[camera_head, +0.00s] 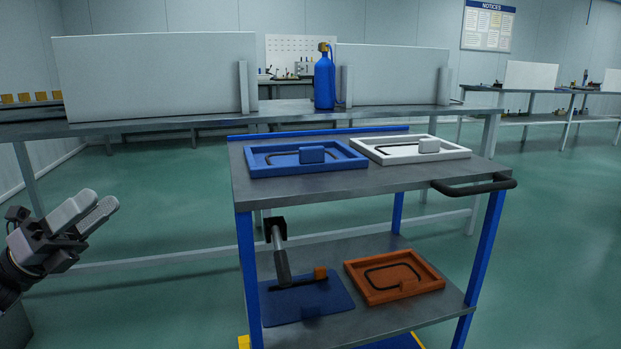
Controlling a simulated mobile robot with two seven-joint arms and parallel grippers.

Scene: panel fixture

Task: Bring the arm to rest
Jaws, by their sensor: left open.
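My left gripper (97,212) is at the left edge of the head view, with its arm coming in from the lower left. Its two pale fingers point up and to the right, a little apart, with nothing between them. It hangs in free air, clear of the cart to its right. My right gripper does not show.
A cart (340,194) with blue posts and a black handle (475,186) stands at centre. Its top bears a blue tray (262,169) and a white tray (458,153). The lower shelf bears an orange tray (437,284) and a blue mat (340,299). A long workbench (150,123) stands behind.

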